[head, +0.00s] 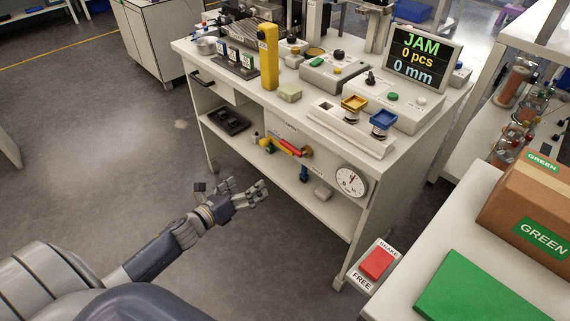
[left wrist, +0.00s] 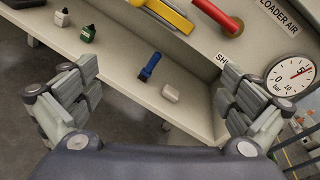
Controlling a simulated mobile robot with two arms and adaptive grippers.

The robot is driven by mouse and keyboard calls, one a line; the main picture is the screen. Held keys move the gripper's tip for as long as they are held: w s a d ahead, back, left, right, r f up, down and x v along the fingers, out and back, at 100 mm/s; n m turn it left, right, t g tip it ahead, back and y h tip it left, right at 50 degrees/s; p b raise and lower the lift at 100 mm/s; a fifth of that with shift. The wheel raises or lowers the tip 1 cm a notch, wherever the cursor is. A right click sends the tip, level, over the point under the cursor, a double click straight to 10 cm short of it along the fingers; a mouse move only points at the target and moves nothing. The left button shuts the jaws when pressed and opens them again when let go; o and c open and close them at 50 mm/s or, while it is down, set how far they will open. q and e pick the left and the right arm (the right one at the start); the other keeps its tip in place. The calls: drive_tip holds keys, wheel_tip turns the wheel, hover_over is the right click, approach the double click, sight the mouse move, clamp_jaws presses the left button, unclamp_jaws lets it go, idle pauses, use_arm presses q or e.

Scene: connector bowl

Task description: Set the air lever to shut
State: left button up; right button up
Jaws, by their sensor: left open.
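The air lever fitting sits on the front panel under the bench top. A yellow bar (left wrist: 165,14) and a red cylindrical part (left wrist: 220,16) show at the top of the left wrist view. In the head view the red part (head: 289,149) is small; its exact angle is hard to tell. A "LOADER AIR" label (left wrist: 278,15) is right of it, and a partly hidden "SHU…" label is below. My left gripper (head: 243,190) is open and empty, in front of the lower shelf, apart from the lever.
Open floor (head: 110,140) lies to the left.

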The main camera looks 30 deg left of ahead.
sight(289, 149)
use_arm(q)
drive_tip(key=w+d+r+m+t+h+b, duration=0.1)
drive_tip(key=d+r+m+h+b, duration=0.15)
drive_tip(key=r+m, duration=0.45)
drive_tip(key=x, duration=0.9)
drive_tip(key=shift+w+d+r+p, duration=0.1)
drive_tip(key=shift+d+r+p, duration=0.1)
drive_tip(key=shift+d+p, duration=0.15)
drive_tip(key=shift+x, duration=0.85)
use_arm(e)
drive_tip(key=w+r, duration=0.2)
drive_tip(key=shift+a+r, duration=0.1)
drive_tip(key=shift+r, duration=0.2)
use_arm(q)
drive_tip(key=shift+c, duration=0.6)
